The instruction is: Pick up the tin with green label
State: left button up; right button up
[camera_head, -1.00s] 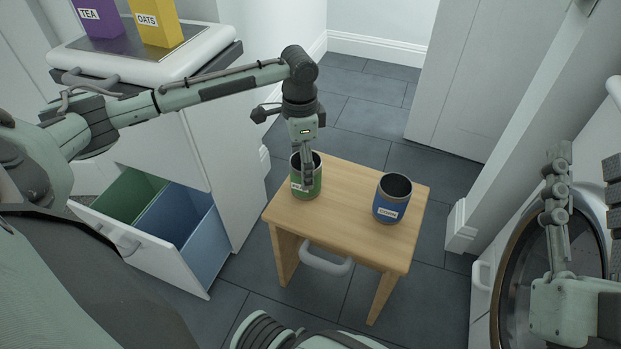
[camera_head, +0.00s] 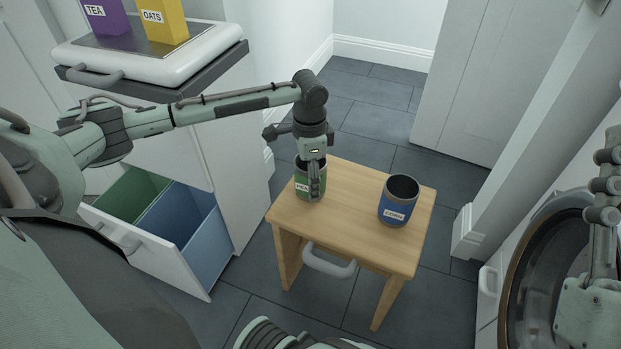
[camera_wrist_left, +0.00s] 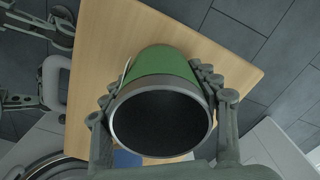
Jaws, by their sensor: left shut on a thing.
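The tin with the green label (camera_head: 302,186) stands upright on the left part of the small wooden table. My left gripper (camera_head: 316,190) is over it from above, shut on its wall. In the left wrist view the green tin (camera_wrist_left: 165,68) sits between the two fingers of my left gripper (camera_wrist_left: 160,95), its dark open mouth facing the camera. A tin with a blue label (camera_head: 398,201) stands apart on the right of the table. My right gripper (camera_head: 606,190) is at the far right edge; its fingers are partly cut off and its opening is unclear.
The wooden table (camera_head: 350,225) has free top between the two tins and a grey handle at its front. An open drawer with green and blue bins (camera_head: 180,225) is to the left. Purple and yellow boxes (camera_head: 165,20) stand on the cabinet. A round-doored machine (camera_head: 545,260) is at right.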

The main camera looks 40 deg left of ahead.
pick_arm(q)
jog(key=shift+c, duration=1.2)
